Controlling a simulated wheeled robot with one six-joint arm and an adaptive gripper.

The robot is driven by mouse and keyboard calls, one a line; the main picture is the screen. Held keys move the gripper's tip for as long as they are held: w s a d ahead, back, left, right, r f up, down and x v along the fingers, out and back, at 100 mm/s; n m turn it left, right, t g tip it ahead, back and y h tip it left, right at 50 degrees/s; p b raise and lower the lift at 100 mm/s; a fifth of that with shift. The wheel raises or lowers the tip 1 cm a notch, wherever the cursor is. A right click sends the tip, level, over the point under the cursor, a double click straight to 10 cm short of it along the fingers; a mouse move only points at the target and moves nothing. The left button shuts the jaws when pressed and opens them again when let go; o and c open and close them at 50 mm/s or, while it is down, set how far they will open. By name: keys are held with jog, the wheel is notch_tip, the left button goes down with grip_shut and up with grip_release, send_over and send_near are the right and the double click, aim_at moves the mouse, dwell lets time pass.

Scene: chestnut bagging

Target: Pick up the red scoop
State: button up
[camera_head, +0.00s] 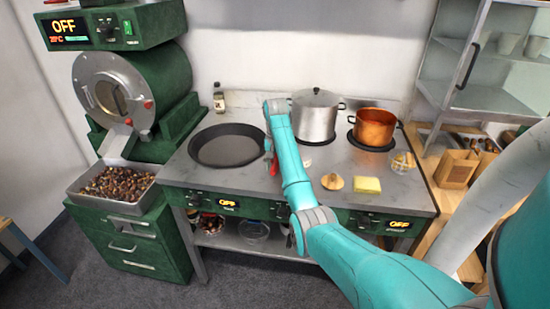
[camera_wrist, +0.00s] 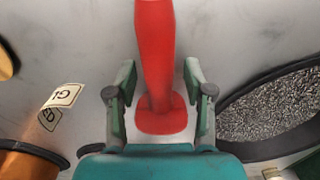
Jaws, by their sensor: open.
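The red scoop (camera_wrist: 155,50) shows in the wrist view as a red shaft running down from the top edge to a wider rounded end. My gripper (camera_wrist: 160,82) is open, with one finger on each side of the red shaft and a visible gap on both sides. In the head view only a bit of the red scoop (camera_head: 271,157) shows beside my teal arm, over the steel stovetop between the black pan and the steel pot. My arm hides the rest of it and most of the gripper there.
A black pan (camera_head: 228,146) lies left of the scoop. A steel pot (camera_head: 315,116) and a copper pot (camera_head: 374,128) stand to the right. A yellow sponge (camera_head: 367,185) lies near the front edge. A tray of chestnuts (camera_head: 75,197) is at the far left.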

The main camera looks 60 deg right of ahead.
jog(key=shift+f, duration=0.35)
grip_shut()
jog(key=shift+r, duration=0.2)
